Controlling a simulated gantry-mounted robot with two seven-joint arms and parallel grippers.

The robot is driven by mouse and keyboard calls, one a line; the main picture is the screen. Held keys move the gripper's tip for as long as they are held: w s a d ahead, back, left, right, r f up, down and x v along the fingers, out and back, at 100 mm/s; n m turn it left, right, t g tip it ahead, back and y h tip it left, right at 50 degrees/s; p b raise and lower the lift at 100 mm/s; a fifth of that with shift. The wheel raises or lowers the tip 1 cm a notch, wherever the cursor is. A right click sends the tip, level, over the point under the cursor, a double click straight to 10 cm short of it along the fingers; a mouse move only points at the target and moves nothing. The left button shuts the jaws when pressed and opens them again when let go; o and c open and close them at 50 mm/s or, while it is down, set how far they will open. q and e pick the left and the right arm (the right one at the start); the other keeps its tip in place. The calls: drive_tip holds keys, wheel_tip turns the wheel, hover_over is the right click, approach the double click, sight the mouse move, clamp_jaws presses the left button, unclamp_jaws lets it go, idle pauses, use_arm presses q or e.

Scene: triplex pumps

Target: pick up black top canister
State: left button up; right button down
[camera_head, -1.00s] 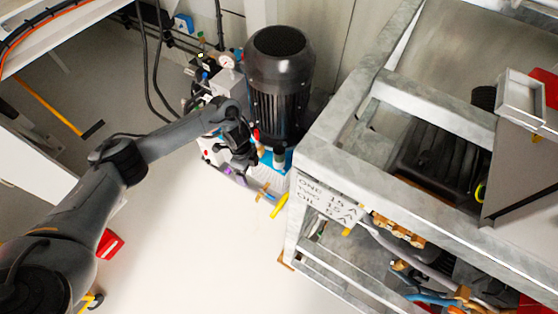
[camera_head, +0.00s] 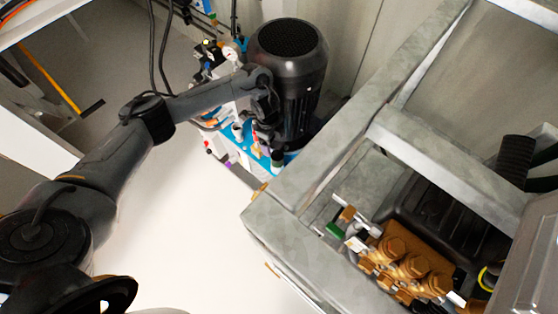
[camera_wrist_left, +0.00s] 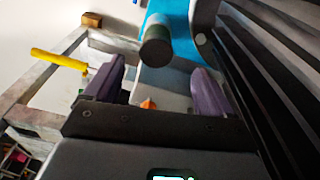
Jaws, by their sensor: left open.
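The black top canister (camera_wrist_left: 158,48) is a small cylinder with a dark round end, in the upper middle of the left wrist view. In the head view it shows as a small dark cylinder (camera_head: 277,158) by the foot of the big black motor (camera_head: 292,75). My left gripper (camera_wrist_left: 157,82) is open, with its two purple-grey fingers on either side of the space below the canister's dark end. It does not hold the canister. In the head view my left gripper (camera_head: 270,140) hangs beside the motor, partly hidden by its wrist. My right gripper is not in view.
The motor's black ribbed side rises close on the right in the left wrist view. A grey metal frame (camera_head: 330,165) with brass pump parts (camera_head: 400,258) fills the right of the head view. A yellow handle (camera_wrist_left: 60,60) lies left of the fingers. Pale floor is open.

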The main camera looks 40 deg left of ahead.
sight(277, 155)
use_arm(q)
drive_tip(key=f, duration=0.1)
drive_tip(key=f+b, duration=0.1)
drive_tip(key=f, duration=0.1)
drive_tip(key=shift+s+d, duration=0.2)
drive_tip(key=shift+w+d+f, duration=0.1)
drive_tip(key=shift+w+f, duration=0.15)
drive_tip(key=shift+w, duration=0.05)
drive_tip(key=shift+f+b, duration=0.2)
drive_tip(key=shift+b, duration=0.15)
drive_tip(key=f+b, duration=0.2)
drive_tip(key=d+f+b, duration=0.1)
drive_tip(key=f, duration=0.1)
drive_tip(key=shift+s+d, duration=0.1)
drive_tip(key=shift+s, duration=0.15)
drive_tip(key=shift+w+f, duration=0.1)
drive_tip(key=shift+f, duration=0.15)
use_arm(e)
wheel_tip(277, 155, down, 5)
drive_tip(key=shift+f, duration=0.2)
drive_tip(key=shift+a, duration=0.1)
use_arm(q)
drive_tip(key=c, duration=0.9)
clamp_jaws()
